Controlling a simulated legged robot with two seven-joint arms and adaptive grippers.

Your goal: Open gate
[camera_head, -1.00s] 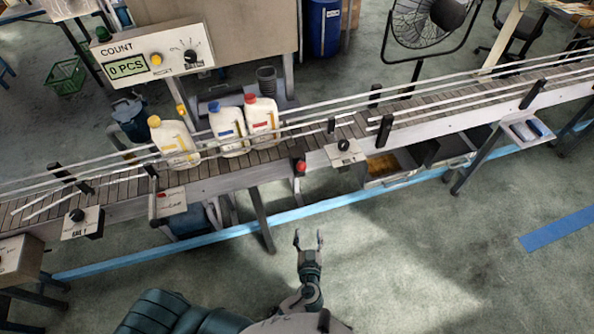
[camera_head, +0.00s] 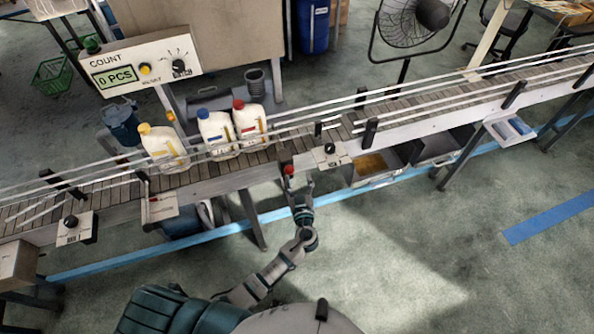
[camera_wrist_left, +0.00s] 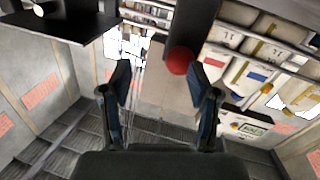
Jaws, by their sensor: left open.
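A lever with a red ball knob (camera_head: 289,170) stands at the front edge of the conveyor (camera_head: 215,181). My left gripper (camera_head: 298,188) is open and empty just in front of this knob. In the left wrist view the red ball (camera_wrist_left: 180,60) shows just beyond the open fingertips of the left gripper (camera_wrist_left: 160,78), towards the right finger. I cannot tell whether they touch. A control box with a black knob (camera_head: 330,149) sits right of the lever, and another black knob (camera_head: 71,221) is at the left. Their labels are too small to read surely. My right gripper is not in view.
Three bottles with yellow (camera_head: 164,150), blue (camera_head: 217,136) and red (camera_head: 249,125) caps stand on the conveyor between rails. The count panel (camera_head: 140,67) reads 0 PCS. A fan (camera_head: 412,25) stands behind. The floor right of my arm is clear.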

